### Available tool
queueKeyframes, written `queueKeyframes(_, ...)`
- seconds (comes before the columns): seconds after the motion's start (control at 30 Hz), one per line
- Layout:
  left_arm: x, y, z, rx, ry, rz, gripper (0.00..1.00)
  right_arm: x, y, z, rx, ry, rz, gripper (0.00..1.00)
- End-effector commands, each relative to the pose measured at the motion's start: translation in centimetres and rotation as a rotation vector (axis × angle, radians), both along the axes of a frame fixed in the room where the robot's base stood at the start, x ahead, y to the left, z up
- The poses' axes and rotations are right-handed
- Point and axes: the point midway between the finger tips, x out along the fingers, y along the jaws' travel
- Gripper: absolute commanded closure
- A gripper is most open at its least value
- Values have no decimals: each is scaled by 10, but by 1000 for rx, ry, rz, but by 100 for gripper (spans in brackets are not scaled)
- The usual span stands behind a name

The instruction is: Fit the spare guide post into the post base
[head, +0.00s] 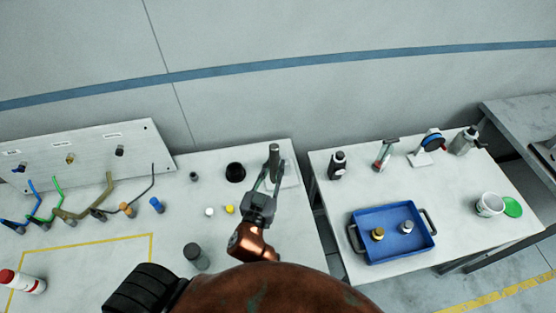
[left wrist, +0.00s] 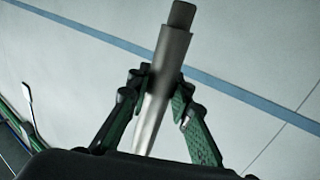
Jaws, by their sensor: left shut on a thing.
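My left gripper (head: 270,172) is shut on the spare guide post (head: 274,155), a grey metal cylinder, near the right edge of the left table. In the left wrist view the post (left wrist: 162,80) stands between the two green-padded fingers, slightly tilted in the picture, with a narrower dark end at the top. A pale square plate (head: 290,177), which looks like the post base, lies on the table just behind the fingers. The gripper hides part of it, and I cannot tell whether the post touches it. My right gripper is not in view.
A black round cup (head: 235,172), a white cap (head: 210,211) and a yellow cap (head: 230,209) are left of the gripper. A dark grey cylinder (head: 195,257) stands nearer. A gap separates this table from the right table, which holds a blue tray (head: 386,255).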

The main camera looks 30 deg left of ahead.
Motion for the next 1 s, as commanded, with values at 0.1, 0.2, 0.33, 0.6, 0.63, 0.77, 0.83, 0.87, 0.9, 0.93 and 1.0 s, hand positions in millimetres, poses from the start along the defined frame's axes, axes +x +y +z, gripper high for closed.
queueKeyframes(0.1, 15, 7, 28, -7, -10, 41, 100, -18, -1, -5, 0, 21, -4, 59)
queueKeyframes(0.2, 21, 13, 41, -14, -3, 67, 100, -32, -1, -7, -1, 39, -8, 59)
queueKeyframes(0.33, 27, 17, 45, -16, 5, 83, 100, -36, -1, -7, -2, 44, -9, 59)
queueKeyframes(0.6, 78, 36, 21, -13, 9, 87, 100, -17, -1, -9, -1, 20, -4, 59)
queueKeyframes(0.63, 85, 39, 19, -14, 8, 87, 100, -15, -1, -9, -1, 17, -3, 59)
queueKeyframes(0.77, 113, 49, 4, -15, 8, 88, 100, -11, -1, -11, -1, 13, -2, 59)
queueKeyframes(0.83, 122, 53, -14, -15, 11, 89, 100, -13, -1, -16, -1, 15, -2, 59)
queueKeyframes(0.87, 126, 55, -20, -15, 11, 89, 100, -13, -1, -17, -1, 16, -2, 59)
queueKeyframes(0.9, 132, 56, -26, -15, 10, 88, 100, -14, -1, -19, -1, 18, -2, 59)
queueKeyframes(0.93, 135, 57, -31, -16, 11, 89, 100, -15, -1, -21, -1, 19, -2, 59)
queueKeyframes(1.0, 142, 60, -38, -17, 9, 88, 100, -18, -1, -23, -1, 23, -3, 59)
